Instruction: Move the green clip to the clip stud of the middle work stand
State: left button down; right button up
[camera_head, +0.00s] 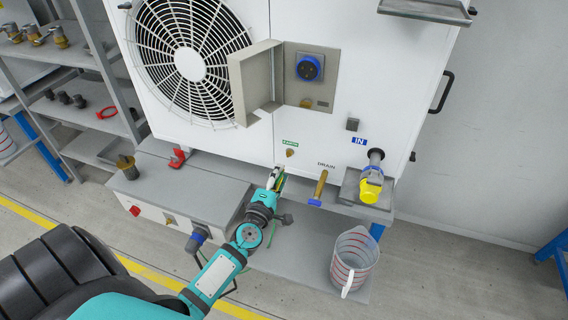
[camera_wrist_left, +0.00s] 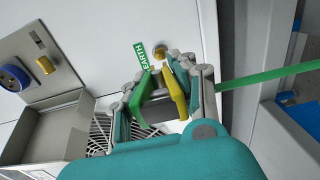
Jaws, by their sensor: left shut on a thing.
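My left gripper (camera_head: 274,182) is shut on the green clip (camera_head: 281,183), just below the white cabinet's front panel. In the left wrist view the clip (camera_wrist_left: 143,92) shows green and yellow arms between the fingers of my left gripper (camera_wrist_left: 158,95). A brass stud (camera_head: 291,152) sits on the panel under the green EARTH label (camera_head: 290,142). In the wrist view the label (camera_wrist_left: 141,53) and the stud (camera_wrist_left: 160,52) are just beyond the clip. In the head view the clip is below the stud and apart from it. My right gripper is not in view.
A brass drain pipe with a blue end (camera_head: 318,188) and a yellow-ended inlet fitting (camera_head: 371,184) stick out to the right. A measuring jug (camera_head: 354,261) stands on the lower shelf. An open box door (camera_head: 256,80) juts out above. A green strap (camera_wrist_left: 270,74) runs right from the gripper.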

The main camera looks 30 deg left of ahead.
pick_arm(q)
jog(key=s+d+r+m+h, duration=0.1)
jog(key=s+d+r+h, duration=0.1)
jog(key=s+d+r, duration=0.4)
jog(key=s+d+r+m+h, duration=0.1)
jog(key=s+d+r+h, duration=0.1)
jog(key=s+d+r, duration=0.3)
jog(key=s+d, duration=0.4)
jog(key=s, duration=0.2)
jog(key=shift+d+r+m+t, duration=0.3)
jog(key=shift+d+r+m, duration=0.05)
jog(key=shift+r+m, duration=0.05)
jog(key=shift+s, duration=0.1)
